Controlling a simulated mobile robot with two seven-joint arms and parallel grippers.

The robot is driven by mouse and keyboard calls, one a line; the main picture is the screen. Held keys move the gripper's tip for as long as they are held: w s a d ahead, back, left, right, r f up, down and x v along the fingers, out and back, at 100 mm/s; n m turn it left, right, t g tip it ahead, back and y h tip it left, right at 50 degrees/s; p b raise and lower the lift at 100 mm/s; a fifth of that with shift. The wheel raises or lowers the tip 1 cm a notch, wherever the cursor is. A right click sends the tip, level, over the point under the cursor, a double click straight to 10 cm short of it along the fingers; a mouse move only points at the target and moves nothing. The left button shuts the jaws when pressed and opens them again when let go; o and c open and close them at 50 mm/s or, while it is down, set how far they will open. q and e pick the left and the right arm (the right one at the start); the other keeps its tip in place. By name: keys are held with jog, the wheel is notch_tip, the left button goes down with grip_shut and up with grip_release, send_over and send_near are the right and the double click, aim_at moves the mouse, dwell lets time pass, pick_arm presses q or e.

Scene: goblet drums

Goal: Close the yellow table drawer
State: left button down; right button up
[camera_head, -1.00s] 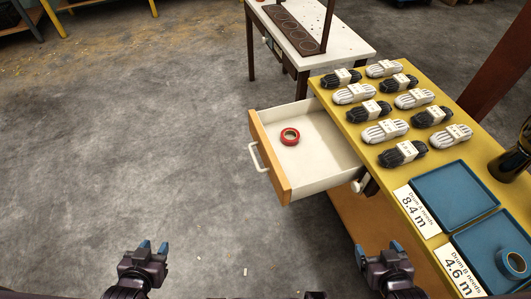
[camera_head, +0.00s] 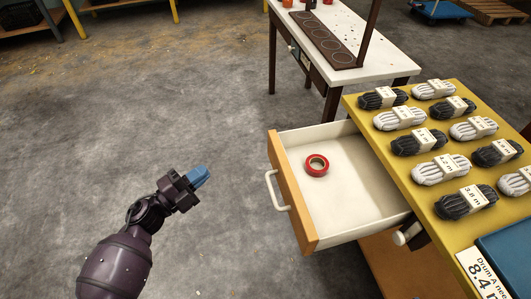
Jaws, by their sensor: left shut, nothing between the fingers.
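The yellow table (camera_head: 437,202) stands at the right. Its drawer (camera_head: 294,196) is pulled out to the left, with a wooden front, a white handle (camera_head: 275,189) and a pale inside. A red tape roll (camera_head: 317,165) lies in the drawer. My left gripper (camera_head: 201,176) is shut and empty, with blue fingertips. It is to the left of the drawer handle and apart from it, with floor behind it in the picture. My right gripper is outside the view.
Several black and white rope bundles (camera_head: 441,169) lie on the yellow tabletop, beside a blue tray (camera_head: 507,257) and a label card (camera_head: 482,274). A white-topped table (camera_head: 378,46) stands behind. The floor left of the drawer is clear.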

pick_arm(q)
jog(key=w+d+f+m+g+h+b, duration=0.3)
jog(key=w+f+m+g, duration=0.25)
jog(key=m+g, duration=0.2)
jog(key=b, duration=0.1)
send_near(276, 157)
jog(key=shift+m+g, duration=0.45)
jog(key=x, duration=0.6)
jog(key=shift+r, duration=0.2)
jog(key=shift+w+d, duration=0.2)
jog(key=shift+d, duration=0.35)
jog(key=shift+w+d+r+y, duration=0.1)
jog(key=shift+d+y, duration=0.05)
jog(key=shift+y, duration=0.15)
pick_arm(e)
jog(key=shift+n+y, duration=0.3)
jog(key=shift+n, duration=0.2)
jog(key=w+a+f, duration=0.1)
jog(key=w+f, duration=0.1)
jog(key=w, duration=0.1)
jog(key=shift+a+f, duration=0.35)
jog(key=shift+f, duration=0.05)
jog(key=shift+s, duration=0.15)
